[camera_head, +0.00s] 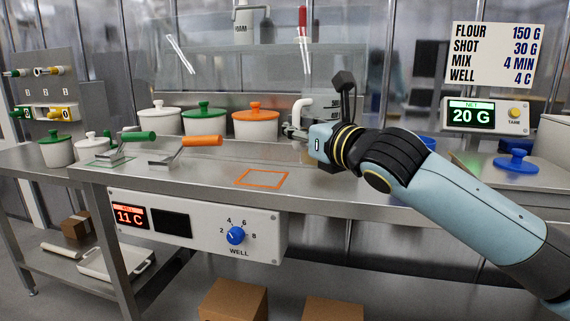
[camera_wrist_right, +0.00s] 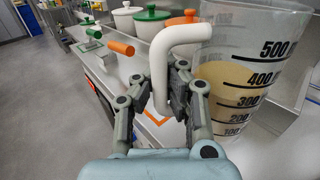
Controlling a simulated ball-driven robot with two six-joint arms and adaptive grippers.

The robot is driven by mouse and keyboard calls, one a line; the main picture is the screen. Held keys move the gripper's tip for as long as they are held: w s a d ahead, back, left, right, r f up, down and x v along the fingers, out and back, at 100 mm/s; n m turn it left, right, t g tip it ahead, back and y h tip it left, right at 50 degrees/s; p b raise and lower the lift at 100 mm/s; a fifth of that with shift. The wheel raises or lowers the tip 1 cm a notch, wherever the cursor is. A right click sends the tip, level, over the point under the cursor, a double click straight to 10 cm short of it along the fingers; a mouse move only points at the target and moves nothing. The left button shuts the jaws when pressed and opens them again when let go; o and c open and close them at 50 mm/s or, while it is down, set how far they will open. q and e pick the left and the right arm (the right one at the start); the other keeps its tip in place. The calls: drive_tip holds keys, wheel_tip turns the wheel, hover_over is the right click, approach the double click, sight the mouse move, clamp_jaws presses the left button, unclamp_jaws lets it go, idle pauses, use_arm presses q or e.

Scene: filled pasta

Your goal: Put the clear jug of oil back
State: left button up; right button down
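The clear jug (camera_wrist_right: 250,78) fills the right of the wrist view, with black marks up to 500 and a pale amber liquid reaching about the 400 mark. Its white bent handle (camera_wrist_right: 164,62) stands between the fingers of my right gripper (camera_wrist_right: 168,82), which look closed on it from both sides. In the head view the white handle (camera_head: 299,109) rises beside my right gripper (camera_head: 293,132), over the back of the counter. The jug's body is mostly hidden or hard to see there, and I cannot tell whether its base touches anything. My left gripper is out of view.
An orange square outline (camera_head: 262,178) marks bare counter (camera_head: 215,178). White pots with white, green (camera_head: 204,108) and orange (camera_head: 256,107) lids stand behind. Green-handled and orange-handled (camera_head: 201,141) tools lie left. A display (camera_head: 472,116) reads 20 G; a blue lid (camera_head: 515,163) is right.

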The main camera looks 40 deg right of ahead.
drive_tip(key=f, duration=0.1)
drive_tip(key=w+f, duration=0.1)
drive_tip(key=f, duration=0.1)
drive_tip(key=a+f+b, duration=0.1)
drive_tip(key=f, duration=0.1)
drive_tip(key=shift+w+f, duration=0.15)
drive_tip(key=shift+w, duration=0.1)
